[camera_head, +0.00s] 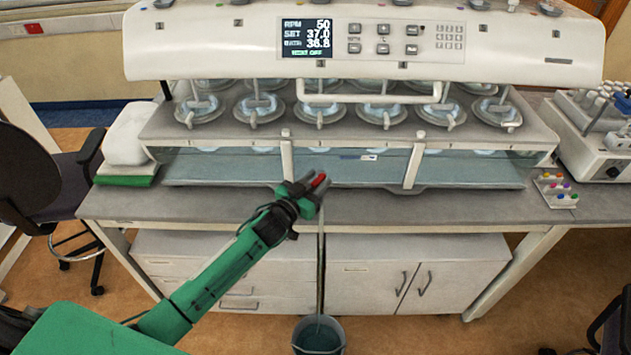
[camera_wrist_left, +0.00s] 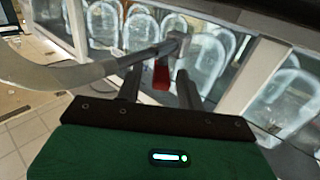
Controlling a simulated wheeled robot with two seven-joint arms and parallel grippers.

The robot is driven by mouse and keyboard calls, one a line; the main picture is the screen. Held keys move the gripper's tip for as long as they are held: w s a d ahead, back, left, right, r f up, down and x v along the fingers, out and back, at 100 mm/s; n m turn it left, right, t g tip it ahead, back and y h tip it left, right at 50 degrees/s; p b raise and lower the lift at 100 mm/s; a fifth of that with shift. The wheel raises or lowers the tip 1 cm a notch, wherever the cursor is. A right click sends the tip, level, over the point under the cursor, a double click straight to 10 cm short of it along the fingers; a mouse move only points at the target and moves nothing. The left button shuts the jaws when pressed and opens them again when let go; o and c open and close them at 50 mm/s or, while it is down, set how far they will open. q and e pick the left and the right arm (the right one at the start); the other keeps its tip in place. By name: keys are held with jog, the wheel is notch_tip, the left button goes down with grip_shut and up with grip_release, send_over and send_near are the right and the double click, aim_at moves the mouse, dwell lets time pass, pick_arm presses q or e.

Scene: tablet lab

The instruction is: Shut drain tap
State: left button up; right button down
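The drain tap's red handle (camera_head: 319,180) shows at the front of the water bath, right at my left gripper (camera_head: 307,184). In the left wrist view the red handle (camera_wrist_left: 161,75) hangs below a grey metal pipe (camera_wrist_left: 150,52). It lies between the two fingers of my left gripper (camera_wrist_left: 158,86), which are apart, with visible gaps on both sides. The tap body is partly hidden by the gripper in the head view. A thin grey hose or stream (camera_head: 320,260) runs down from there into a dark bucket (camera_head: 319,336) holding bluish liquid. My right gripper is not in view.
The water bath (camera_head: 240,168) with several flasks stands on the grey bench (camera_head: 400,208). White cabinets (camera_head: 420,275) are below. Chairs stand at both sides.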

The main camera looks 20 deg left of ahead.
pick_arm(q)
grip_shut()
jog(key=shift+r+h, duration=0.1)
jog(key=shift+h, duration=0.2)
jog(key=shift+w+a+r+m+h+p, duration=0.1)
jog(key=shift+m+h+p, duration=0.2)
jog(key=shift+m, duration=0.1)
jog(key=shift+a+m+g+h, duration=0.15)
jog(key=shift+m+g+h, duration=0.35)
jog(key=shift+g+h, duration=0.15)
jog(key=shift+w+a+m+g+h, duration=0.15)
jog(key=shift+m+g+h, duration=0.2)
jog(key=shift+m+h, duration=0.4)
jog(key=shift+w+a+m+g+h, duration=0.1)
jog(key=shift+m+g+h, duration=0.75)
jog(key=shift+h, duration=0.35)
